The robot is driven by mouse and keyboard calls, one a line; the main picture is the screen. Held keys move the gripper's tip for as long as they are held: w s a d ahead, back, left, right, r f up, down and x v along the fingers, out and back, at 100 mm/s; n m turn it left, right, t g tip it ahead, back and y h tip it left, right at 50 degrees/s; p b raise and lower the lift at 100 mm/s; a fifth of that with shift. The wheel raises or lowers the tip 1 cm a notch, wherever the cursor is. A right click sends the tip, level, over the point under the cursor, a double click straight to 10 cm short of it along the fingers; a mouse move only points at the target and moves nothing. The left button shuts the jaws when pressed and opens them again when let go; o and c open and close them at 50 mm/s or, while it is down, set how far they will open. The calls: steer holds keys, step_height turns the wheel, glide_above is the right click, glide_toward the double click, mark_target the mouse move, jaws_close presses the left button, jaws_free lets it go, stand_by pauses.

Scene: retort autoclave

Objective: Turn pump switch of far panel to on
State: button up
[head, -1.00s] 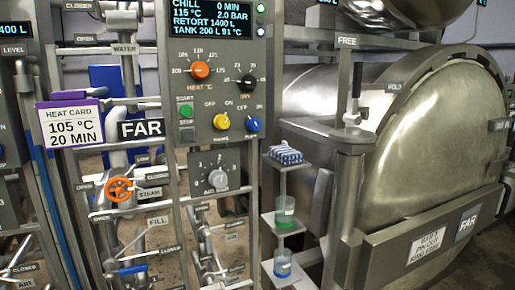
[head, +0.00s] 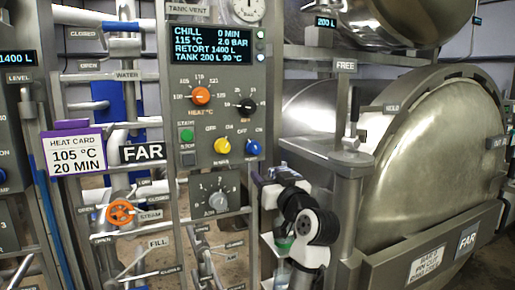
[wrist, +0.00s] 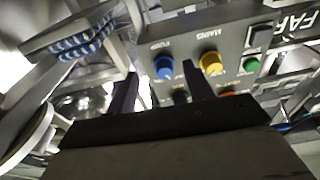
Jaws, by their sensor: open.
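The pump switch is a blue knob (head: 253,148) at the lower right of the far panel (head: 205,75), with OFF and ON labels around it. It also shows in the wrist view (wrist: 163,67) beside the word PUMP; which way it points is too small to tell. The yellow mains knob (head: 222,146) is to its left in the head view. My gripper (wrist: 158,85) is open and empty, its two dark fingers apart towards the panel. The blue knob appears between the fingertips, and I see no contact. In the head view my gripper is below and right of the knob.
A green start button (head: 186,135), an orange heat knob (head: 201,96) and a black knob (head: 246,105) share the panel. A grey dial (head: 217,199) is below. The FREE post (head: 346,180) and retort door (head: 437,160) are at right. A striped bundle (wrist: 80,42) is left in the wrist view.

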mark_target(257, 148)
steer(key=s+d+r+n+g, duration=0.2)
steer(key=s+d+r+n, duration=0.15)
steer(key=s+r, duration=0.25)
steer(key=p+x, duration=0.5)
steer(key=x, duration=0.7)
steer(key=shift+w+a+p, duration=0.3)
steer(key=shift+a+p, duration=0.05)
steer(key=shift+w+a+f, duration=0.15)
steer(key=shift+w+a, duration=0.15)
steer(key=shift+w, duration=0.35)
steer(key=shift+c, duration=0.3)
steer(key=c, duration=0.9)
